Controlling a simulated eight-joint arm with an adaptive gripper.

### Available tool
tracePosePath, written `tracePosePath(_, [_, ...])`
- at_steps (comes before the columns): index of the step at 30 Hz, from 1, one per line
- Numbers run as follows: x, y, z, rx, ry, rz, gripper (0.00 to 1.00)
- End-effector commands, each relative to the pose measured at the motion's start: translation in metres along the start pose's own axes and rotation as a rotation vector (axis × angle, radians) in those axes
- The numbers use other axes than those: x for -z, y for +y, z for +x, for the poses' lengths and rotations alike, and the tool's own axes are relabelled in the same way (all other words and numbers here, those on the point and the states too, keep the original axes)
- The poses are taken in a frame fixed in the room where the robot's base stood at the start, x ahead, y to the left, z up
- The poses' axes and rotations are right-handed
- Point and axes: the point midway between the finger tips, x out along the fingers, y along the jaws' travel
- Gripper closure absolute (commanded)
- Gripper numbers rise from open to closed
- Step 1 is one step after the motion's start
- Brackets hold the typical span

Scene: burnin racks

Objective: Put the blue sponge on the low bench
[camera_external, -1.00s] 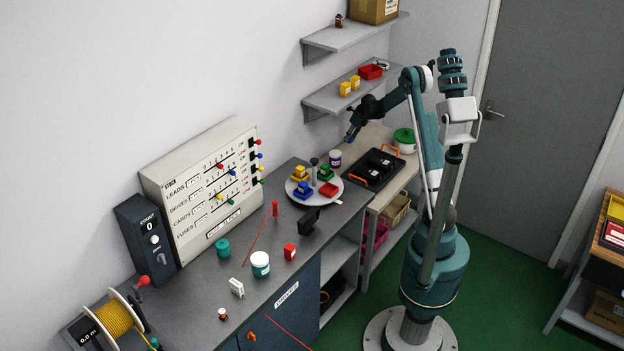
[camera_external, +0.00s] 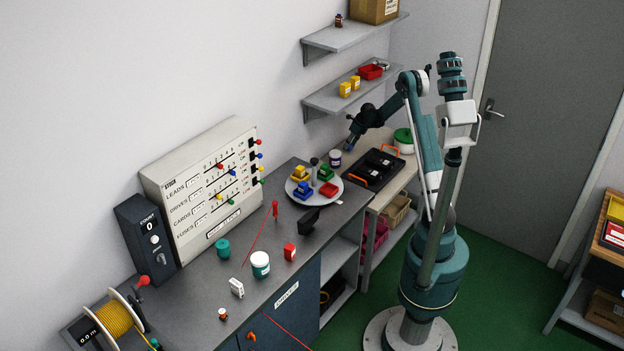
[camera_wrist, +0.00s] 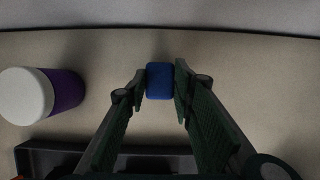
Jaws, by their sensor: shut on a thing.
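The blue sponge (camera_wrist: 160,82) is a small blue block between my fingertips in the wrist view. My gripper (camera_wrist: 161,88) is shut on it. In the external view my gripper (camera_external: 349,147) points down over the low beige bench (camera_external: 404,178), near its back edge by the wall. The bare bench top also fills the wrist view (camera_wrist: 60,120). Whether the sponge touches the bench top or hangs just above it, I cannot tell.
A white-lidded jar with a purple body (camera_wrist: 62,92) stands left of the sponge. A black tray with orange handles (camera_external: 374,168) lies in front. A green-lidded pot (camera_external: 404,138) stands behind. The grey workbench with a round turntable (camera_external: 340,184) adjoins at left.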

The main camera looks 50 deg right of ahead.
Motion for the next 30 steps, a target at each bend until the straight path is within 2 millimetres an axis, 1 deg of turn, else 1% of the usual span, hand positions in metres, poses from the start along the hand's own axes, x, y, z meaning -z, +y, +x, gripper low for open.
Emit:
tracePosePath(1, [0.0024, -0.0003, 0.0065, 0.0, 0.0, 0.0, 0.84])
tracePosePath(4, [0.0046, -0.0003, 0.0119, 0.0, 0.0, 0.0, 0.84])
tracePosePath(18, [0.0065, -0.0001, 0.0158, 0.0, 0.0, 0.0, 0.84])
tracePosePath(19, [0.0065, -0.0001, 0.0159, 0.0, 0.0, 0.0, 0.74])
tracePosePath(22, [0.0063, -0.0001, 0.0153, 0.0, 0.0, 0.0, 0.61])
tracePosePath(30, [0.0062, -0.0001, 0.0152, 0.0, 0.0, 0.0, 0.6])
